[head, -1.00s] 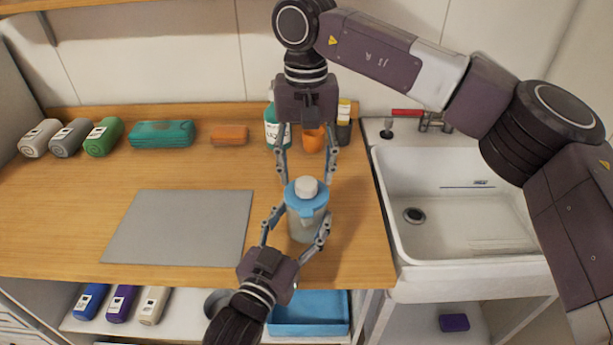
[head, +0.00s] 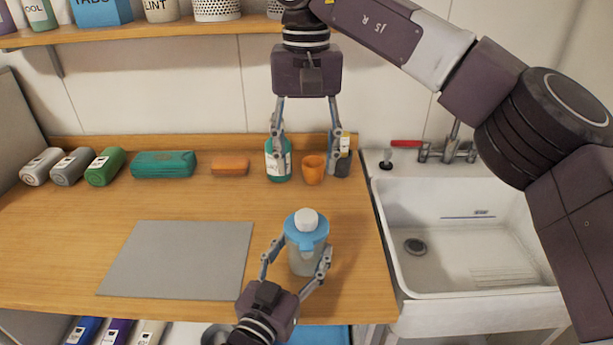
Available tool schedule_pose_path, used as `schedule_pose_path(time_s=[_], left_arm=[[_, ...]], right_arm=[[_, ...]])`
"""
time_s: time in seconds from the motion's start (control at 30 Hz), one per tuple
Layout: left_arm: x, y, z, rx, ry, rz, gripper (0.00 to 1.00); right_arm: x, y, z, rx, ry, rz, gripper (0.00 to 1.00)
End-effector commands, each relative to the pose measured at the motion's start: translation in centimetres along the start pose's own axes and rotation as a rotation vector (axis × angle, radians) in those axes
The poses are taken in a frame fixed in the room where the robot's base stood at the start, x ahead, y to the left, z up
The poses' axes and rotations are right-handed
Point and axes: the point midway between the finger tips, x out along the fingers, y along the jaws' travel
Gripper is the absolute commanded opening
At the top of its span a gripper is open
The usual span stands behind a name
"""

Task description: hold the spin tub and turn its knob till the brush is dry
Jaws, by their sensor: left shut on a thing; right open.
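The spin tub (head: 303,260) stands upright on the wooden counter, with a clear body, a blue lid (head: 307,228) and a white knob (head: 306,218) on top. My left gripper (head: 293,268) is shut on the tub's body from the front, one finger on each side. My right gripper (head: 305,160) is open and empty, pointing down above and behind the tub, apart from the knob. No brush can be made out; the tub's inside is not clear.
A green bottle (head: 277,162), an orange cup (head: 313,170) and a dark bottle (head: 343,163) stand behind the tub. A grey mat (head: 178,258) lies to the left. The sink (head: 455,235) is to the right. A shelf (head: 150,34) runs above.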

Motion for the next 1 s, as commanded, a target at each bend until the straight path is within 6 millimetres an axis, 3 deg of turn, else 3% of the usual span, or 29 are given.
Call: schedule_pose_path(time_s=[0.17, 0.2, 0.37, 0.77, 1.0], left_arm=[[0.0, 0.0, -0.1, 0.000, 0.001, 0.000, 0.27], [0.0, 0.0, -0.1, 0.000, 0.001, 0.000, 0.63], [0.0, 0.0, -0.1, 0.000, 0.001, 0.000, 0.80], [-0.6, 0.0, 0.1, 0.000, -0.001, 0.000, 0.81], [-4.2, 0.0, 0.2, -0.001, -0.004, -0.001, 0.81]], right_arm=[[0.0, 0.0, 0.0, 0.000, 0.000, 0.000, 0.49], [0.0, 0.0, 0.0, 0.000, 0.000, 0.000, 0.49], [0.0, 0.0, 0.0, 0.000, 0.000, 0.000, 0.49], [0.0, 0.0, 0.0, 0.000, 0.000, 0.000, 0.49], [0.0, 0.0, 0.0, 0.000, 0.000, 0.000, 0.49]])
